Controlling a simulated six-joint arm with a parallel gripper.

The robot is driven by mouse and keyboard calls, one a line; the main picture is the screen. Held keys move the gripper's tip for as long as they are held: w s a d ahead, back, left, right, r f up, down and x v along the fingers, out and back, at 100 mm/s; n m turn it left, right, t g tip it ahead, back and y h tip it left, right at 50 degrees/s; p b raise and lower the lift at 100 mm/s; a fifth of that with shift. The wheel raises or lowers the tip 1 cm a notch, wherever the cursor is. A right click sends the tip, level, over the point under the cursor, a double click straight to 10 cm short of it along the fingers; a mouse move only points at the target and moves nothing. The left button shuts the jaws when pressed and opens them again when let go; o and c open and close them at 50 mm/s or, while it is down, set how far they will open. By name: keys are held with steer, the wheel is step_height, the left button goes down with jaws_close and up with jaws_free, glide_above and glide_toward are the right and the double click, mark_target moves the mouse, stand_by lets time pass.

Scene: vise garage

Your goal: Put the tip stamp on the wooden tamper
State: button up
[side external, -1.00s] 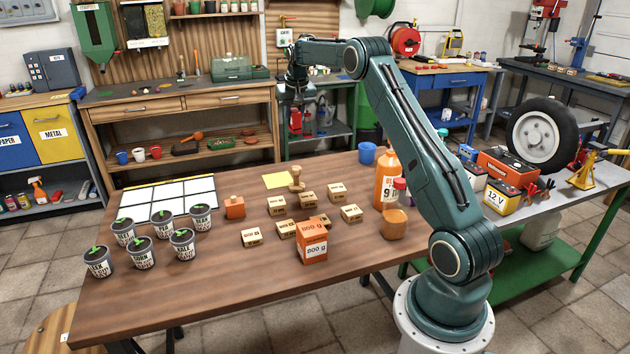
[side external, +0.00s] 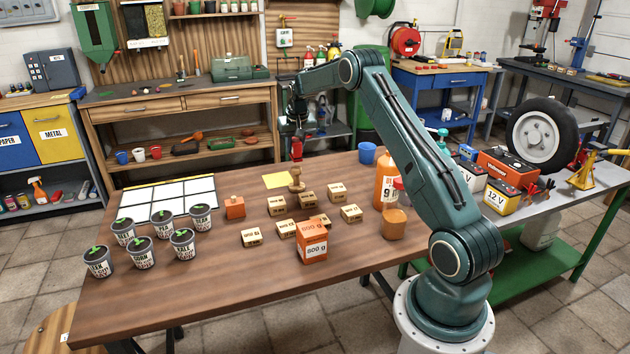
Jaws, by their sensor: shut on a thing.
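My gripper (side external: 296,134) is shut on a small red block, taken to be the tip stamp (side external: 297,149); its lettering cannot be read. The stamp hangs below the fingers, roughly upright. The wooden tamper (side external: 296,184) stands upright on the table, light brown with a rounded top. In this view the stamp appears just above the tamper's top with a small gap. How well the two line up in depth cannot be told. The fingers are small and dark here.
Several labelled wooden blocks (side external: 277,206) and an orange 800 g box (side external: 312,242) stand in front of the tamper. An orange block with a knob (side external: 235,207) is to its left, a yellow sheet (side external: 278,180) behind. Potted seedlings (side external: 140,252) fill the left front.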

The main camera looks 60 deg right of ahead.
mark_target(295, 153)
steer(key=shift+f, duration=1.4)
steer(key=shift+f, duration=0.1)
steer(key=o, duration=1)
steer(key=v, duration=1.2)
